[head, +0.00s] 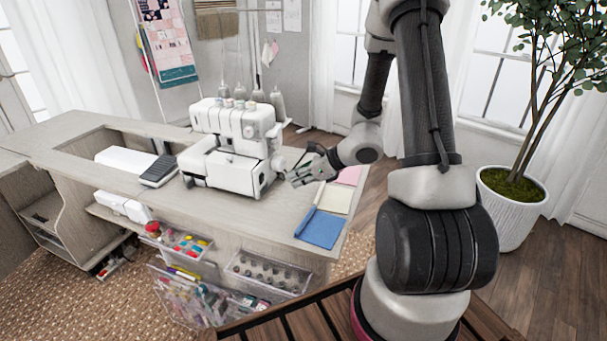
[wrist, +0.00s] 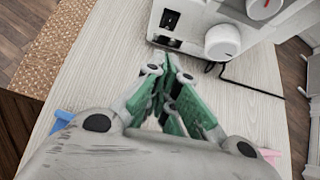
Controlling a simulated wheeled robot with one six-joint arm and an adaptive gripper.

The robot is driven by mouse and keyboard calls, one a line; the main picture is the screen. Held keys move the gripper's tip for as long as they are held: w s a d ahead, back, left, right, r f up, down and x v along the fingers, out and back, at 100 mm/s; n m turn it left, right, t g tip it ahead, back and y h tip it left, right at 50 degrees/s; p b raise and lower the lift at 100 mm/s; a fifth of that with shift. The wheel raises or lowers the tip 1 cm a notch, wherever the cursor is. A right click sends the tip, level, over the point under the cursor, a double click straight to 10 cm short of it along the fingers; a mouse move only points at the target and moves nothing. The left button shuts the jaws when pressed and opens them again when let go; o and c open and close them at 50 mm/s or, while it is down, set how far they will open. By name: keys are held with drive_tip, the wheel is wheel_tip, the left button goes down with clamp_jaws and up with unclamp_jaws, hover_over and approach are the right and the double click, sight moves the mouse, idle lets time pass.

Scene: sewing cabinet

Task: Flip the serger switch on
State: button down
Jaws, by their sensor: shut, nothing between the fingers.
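The white serger (head: 232,140) stands upright on the cabinet top, with several thread cones behind it. In the wrist view its side panel (wrist: 195,38) shows at the top. A small black switch (wrist: 170,18) sits on that panel, with a dark socket (wrist: 167,42) below it and a round white knob (wrist: 222,42) to the right. I cannot tell whether the switch is on or off. My gripper (head: 292,178) is right of the serger, low over the cabinet top. In the wrist view my gripper (wrist: 165,68) is shut and empty, its green-padded fingertips just short of the panel, apparently apart from it.
A black cord (wrist: 250,86) runs from the serger across the cabinet top. Blue fabric (head: 321,230) and cream and pink pieces lie along the right edge. A foot pedal (head: 160,170) lies left of the serger. Clear bins (head: 215,295) hang below the front edge.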

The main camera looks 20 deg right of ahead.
sight(263, 177)
drive_tip(key=x, duration=0.4)
drive_tip(key=shift+w+a, duration=1.2)
drive_tip(key=shift+w+a+r, duration=0.15)
drive_tip(key=shift+w+a, duration=0.1)
drive_tip(key=shift+w, duration=0.05)
drive_tip(key=shift+w+a+r, duration=0.25)
drive_tip(key=shift+w+a, duration=0.1)
drive_tip(key=shift+a, duration=0.05)
drive_tip(key=shift+r, duration=0.15)
drive_tip(key=shift+r, duration=0.65)
